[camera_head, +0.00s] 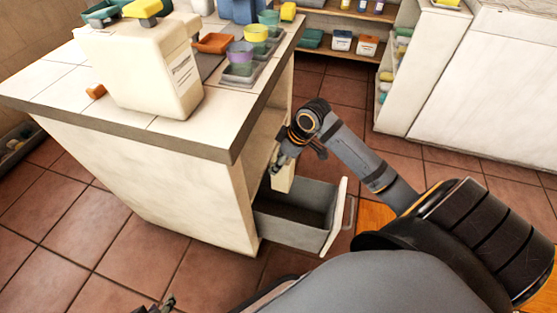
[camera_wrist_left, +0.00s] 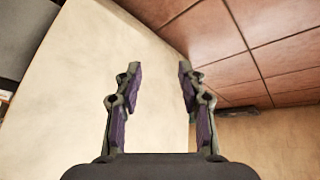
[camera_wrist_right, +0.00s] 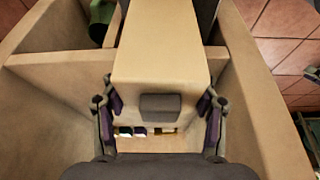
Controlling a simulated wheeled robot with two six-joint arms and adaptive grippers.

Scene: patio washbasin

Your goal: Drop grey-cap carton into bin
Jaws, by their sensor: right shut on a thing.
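In the right wrist view, my right gripper's fingers (camera_wrist_right: 160,125) are shut on the sides of a cream carton with a grey cap (camera_wrist_right: 160,107). The carton's cream body (camera_head: 283,181) shows below the gripper in the head view, partly hidden by it. My left gripper (camera_wrist_left: 158,90) is open and empty; its tips (camera_head: 155,306) just show at the head view's bottom edge.
The counter (camera_head: 150,125) carries a large cream container (camera_head: 150,60), colored cups and trays. Pale partitions (camera_wrist_right: 60,60) show around the carton in the right wrist view. Stocked shelves (camera_head: 340,38) stand at the back. Tiled floor (camera_head: 110,240) is clear left of the bin.

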